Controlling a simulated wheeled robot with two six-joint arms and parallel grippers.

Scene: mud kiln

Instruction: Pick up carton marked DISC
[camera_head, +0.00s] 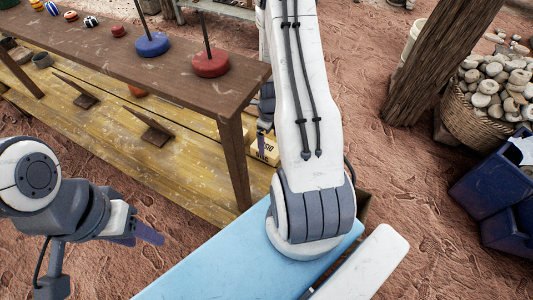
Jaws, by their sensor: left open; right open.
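A pale carton (268,151) with dark lettering stands low beside the right end of the wooden table. Most of it is hidden behind my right arm and the table leg, and I cannot read its marking as DISC. My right gripper (263,138) points down right at this carton, its blue finger in front of or touching it; I cannot tell which. My white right arm hides part of this gripper. It is open. My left gripper (143,232) is open and empty at the lower left, over the bare ground and away from the carton.
The wooden table (165,72) carries a blue disc on a rod (152,44), a red one (211,63) and several small striped pieces. A yellow plank platform (110,125) lies beneath. A wooden post (425,65), a basket of stones (480,120) and blue crates (490,185) stand right.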

